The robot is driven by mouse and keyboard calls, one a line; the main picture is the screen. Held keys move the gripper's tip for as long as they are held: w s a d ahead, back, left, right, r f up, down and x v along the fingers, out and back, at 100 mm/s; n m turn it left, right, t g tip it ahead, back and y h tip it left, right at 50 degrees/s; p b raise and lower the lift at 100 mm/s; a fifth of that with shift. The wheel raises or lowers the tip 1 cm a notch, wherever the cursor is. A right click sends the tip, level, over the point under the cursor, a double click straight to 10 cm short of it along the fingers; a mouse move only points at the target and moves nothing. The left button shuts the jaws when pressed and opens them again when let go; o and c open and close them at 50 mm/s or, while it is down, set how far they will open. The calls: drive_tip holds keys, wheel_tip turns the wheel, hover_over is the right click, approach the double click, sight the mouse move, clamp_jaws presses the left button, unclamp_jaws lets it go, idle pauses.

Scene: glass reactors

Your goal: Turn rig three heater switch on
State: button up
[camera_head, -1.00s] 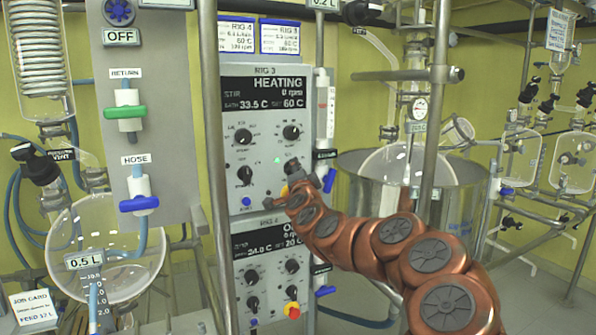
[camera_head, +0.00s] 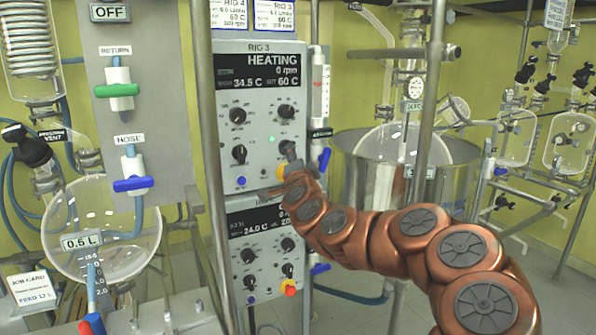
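The rig 3 panel (camera_head: 258,90) is the upper grey box on the rack. Its dark display (camera_head: 259,76) reads HEATING, 0 rpm, bath 34.5 C, set 60 C. Several black knobs, a lit green lamp (camera_head: 272,139) and a blue button (camera_head: 241,181) are on its face. Which control is the heater switch cannot be read. Contact and finger opening cannot be told.
Metal poles (camera_head: 205,130) stand left and right of the rack. A steel vessel (camera_head: 355,170) is behind my arm. Glassware (camera_head: 95,235) hangs at left.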

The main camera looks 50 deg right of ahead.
drive_tip(key=v, duration=0.6)
drive_tip(key=shift+s, duration=0.2)
drive_tip(key=shift+a+f, duration=0.1)
drive_tip(key=shift+a, duration=0.1)
drive_tip(key=shift+d, duration=0.1)
idle(0.3)
